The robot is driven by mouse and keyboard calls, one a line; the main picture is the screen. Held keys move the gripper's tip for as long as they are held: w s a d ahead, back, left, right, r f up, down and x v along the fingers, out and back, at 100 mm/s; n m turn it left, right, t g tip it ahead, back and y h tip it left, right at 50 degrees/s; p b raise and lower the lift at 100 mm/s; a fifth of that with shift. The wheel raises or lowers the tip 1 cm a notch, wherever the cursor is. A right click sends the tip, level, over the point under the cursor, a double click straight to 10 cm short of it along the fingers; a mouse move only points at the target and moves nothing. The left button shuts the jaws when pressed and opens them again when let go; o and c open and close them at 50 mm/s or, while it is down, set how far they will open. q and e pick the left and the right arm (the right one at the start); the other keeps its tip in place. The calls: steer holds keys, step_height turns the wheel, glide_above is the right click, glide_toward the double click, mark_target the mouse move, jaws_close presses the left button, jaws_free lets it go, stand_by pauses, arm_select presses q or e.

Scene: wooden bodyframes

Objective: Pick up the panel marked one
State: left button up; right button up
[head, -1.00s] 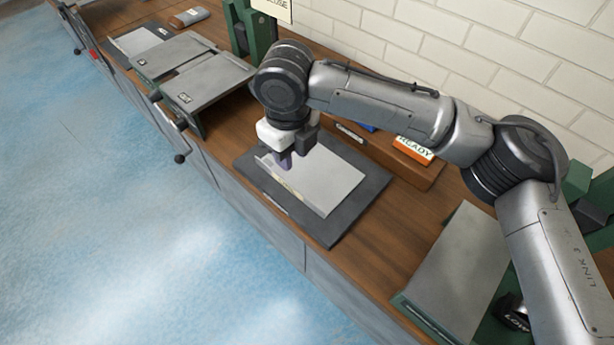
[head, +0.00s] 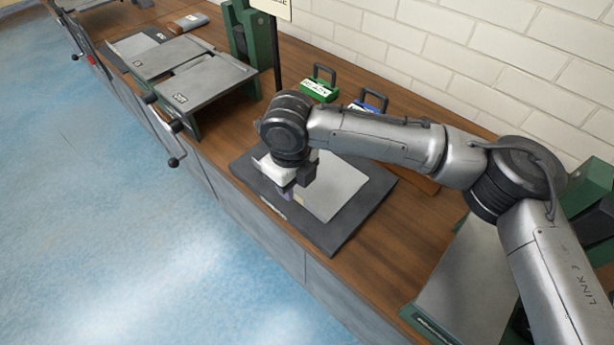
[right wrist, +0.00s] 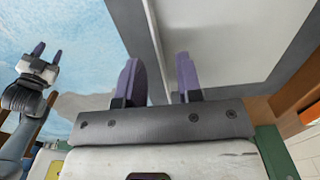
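A light grey panel (head: 337,190) lies on a dark grey mat (head: 345,235) on the wooden bench in the head view. My right arm hides part of it, and I cannot read a mark on it. My right gripper (head: 289,200) points down at the panel's near left edge. In the right wrist view its two purple fingers (right wrist: 158,82) are apart, with the panel's edge (right wrist: 156,45) running between them; I cannot tell whether they touch it. My left gripper (right wrist: 47,56) shows in the right wrist view, fingers apart and empty, over the blue floor.
Two grey plates (head: 207,84) on a green stand with black-knobbed levers stand at the left. Green (head: 319,86) and blue (head: 371,101) handled blocks stand near the brick wall. Another grey plate (head: 468,278) lies at the lower right. The blue floor is clear.

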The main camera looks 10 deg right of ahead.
step_height(320, 180, down, 3)
steer(key=shift+r+b, duration=0.1)
steer(key=shift+b, duration=0.35)
jaws_close()
steer(key=shift+r, duration=0.1)
